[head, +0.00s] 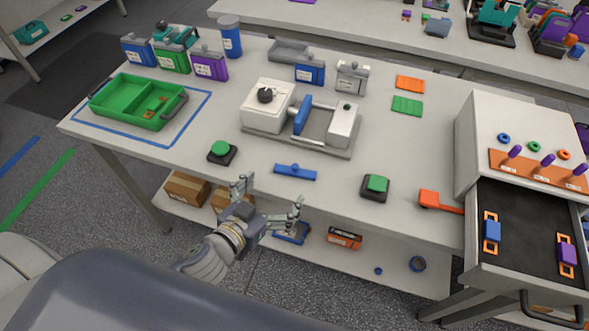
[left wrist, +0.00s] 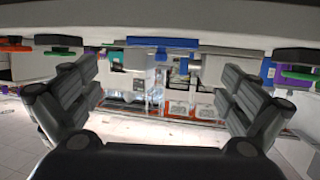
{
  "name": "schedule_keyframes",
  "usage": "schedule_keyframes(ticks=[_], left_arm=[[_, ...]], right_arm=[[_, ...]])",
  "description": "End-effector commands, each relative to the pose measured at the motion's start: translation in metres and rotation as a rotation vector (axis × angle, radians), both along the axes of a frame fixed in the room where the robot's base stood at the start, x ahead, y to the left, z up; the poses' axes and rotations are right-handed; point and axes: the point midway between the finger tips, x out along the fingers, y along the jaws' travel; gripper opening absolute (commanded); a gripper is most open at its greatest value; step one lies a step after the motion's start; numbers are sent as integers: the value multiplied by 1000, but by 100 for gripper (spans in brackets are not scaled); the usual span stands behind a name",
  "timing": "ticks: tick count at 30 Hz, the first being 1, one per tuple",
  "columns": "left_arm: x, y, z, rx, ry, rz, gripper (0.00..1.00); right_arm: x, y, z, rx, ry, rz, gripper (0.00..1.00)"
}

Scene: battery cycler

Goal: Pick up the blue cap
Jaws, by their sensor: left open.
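No part is plainly marked as the blue cap, and I cannot tell which blue part it is. A flat blue bar with a small knob (head: 294,172) lies near the table's front edge. It also shows in the left wrist view (left wrist: 162,43), centred between my fingers and apart from them. A small blue piece (head: 378,271) and a dark blue ring (head: 417,264) lie on the lower shelf. My left gripper (head: 270,194) is open and empty, just off the table's front edge, below and left of the bar in the head view. My right gripper is not in view.
Green buttons (head: 221,150) (head: 375,186) flank the bar on the table (head: 330,190). A white press-like machine (head: 268,105) stands behind it. A green tray (head: 125,112) is at left. An open drawer (head: 525,235) juts out at right. The shelf below holds boxes (head: 186,189).

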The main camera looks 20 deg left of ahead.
Motion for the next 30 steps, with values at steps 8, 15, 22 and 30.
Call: schedule_keyframes(ticks=[8,15,22,30], left_arm=[[36,-8,-9,2,-1,0,100],[49,-10,-11,2,-1,1,100],[78,-15,-9,3,-1,1,100],[97,-20,-20,2,1,2,100]], right_arm=[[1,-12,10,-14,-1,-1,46],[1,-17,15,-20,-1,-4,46],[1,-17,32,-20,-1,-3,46],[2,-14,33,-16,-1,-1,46]])
